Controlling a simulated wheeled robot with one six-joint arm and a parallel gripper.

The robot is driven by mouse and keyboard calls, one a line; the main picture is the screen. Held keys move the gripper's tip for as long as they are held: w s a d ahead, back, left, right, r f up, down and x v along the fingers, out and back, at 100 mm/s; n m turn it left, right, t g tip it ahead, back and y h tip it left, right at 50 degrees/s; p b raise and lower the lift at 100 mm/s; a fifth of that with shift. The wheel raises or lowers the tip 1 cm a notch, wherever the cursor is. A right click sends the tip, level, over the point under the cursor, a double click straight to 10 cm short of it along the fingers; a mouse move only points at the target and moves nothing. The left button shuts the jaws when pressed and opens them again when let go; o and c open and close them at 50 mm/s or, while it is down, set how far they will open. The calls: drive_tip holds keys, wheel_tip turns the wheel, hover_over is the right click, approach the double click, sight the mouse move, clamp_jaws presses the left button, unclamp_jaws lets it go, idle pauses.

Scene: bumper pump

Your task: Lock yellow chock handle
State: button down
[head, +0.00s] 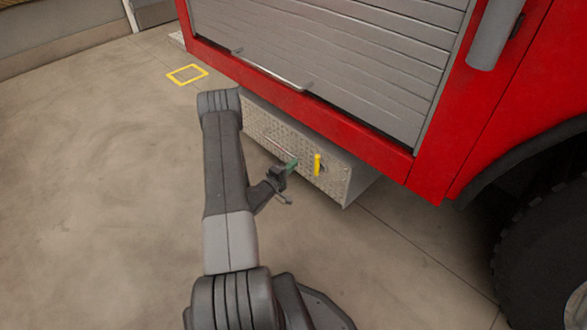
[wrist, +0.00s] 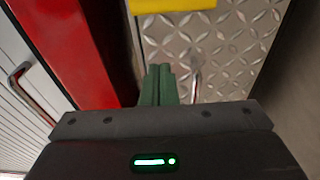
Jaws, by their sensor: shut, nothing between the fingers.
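The yellow chock handle (head: 317,165) stands upright on the front of a diamond-plate compartment box (head: 270,134) under the red truck. In the wrist view the yellow handle (wrist: 165,5) shows only in part at the top edge, ahead of my fingertips. My gripper (head: 293,164) is just left of the handle in the head view, apart from it. Its green fingers (wrist: 158,84) are together with nothing between them. A small metal piece (wrist: 196,72) on the diamond plate (wrist: 225,40) shows just right of the fingertips in the wrist view; its form is unclear.
A grey roller shutter (head: 330,50) with a metal bar handle (head: 275,74) sits above the box. The red body panel (head: 440,150) and a black tyre (head: 545,240) are at right. The concrete floor (head: 110,180) is clear at left, with a yellow square marking (head: 187,75).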

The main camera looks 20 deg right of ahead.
sight(317, 165)
drive_tip(key=b+x, duration=0.2)
drive_tip(key=x, duration=0.5)
drive_tip(key=shift+w+d+f, duration=0.1)
drive_tip(key=shift+w+d, duration=0.05)
drive_tip(key=shift+d, duration=0.15)
drive_tip(key=s, duration=0.2)
drive_tip(key=shift+s, duration=0.4)
drive_tip(key=shift+s+d+b, duration=0.1)
drive_tip(key=shift+s+b, duration=0.2)
drive_tip(key=shift+s, duration=0.35)
